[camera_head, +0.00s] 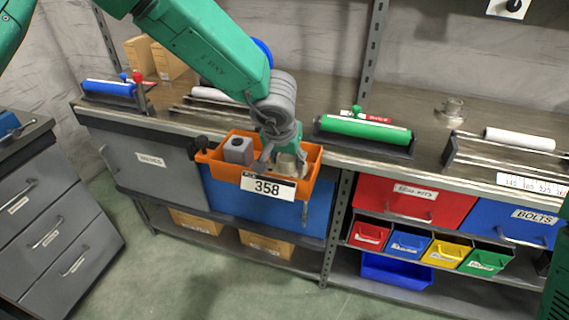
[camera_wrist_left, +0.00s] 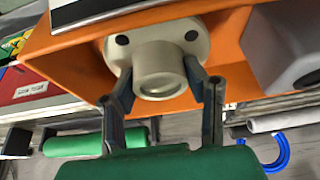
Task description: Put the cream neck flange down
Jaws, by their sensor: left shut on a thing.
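In the head view the flange (camera_head: 287,163) is at the right part of the orange bin (camera_head: 315,160), mostly under my left gripper (camera_head: 281,155). The bin carries a label reading 358. I cannot tell whether the flange touches the bin floor. My right gripper is not in view.
A grey block-shaped container (camera_head: 238,150) stands in the left part of the bin. A green roller (camera_head: 365,130) on a black tray lies right of the bin on the bench. A blue roller (camera_head: 109,88) lies at the far left. Small coloured bins (camera_head: 411,244) sit below the bench.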

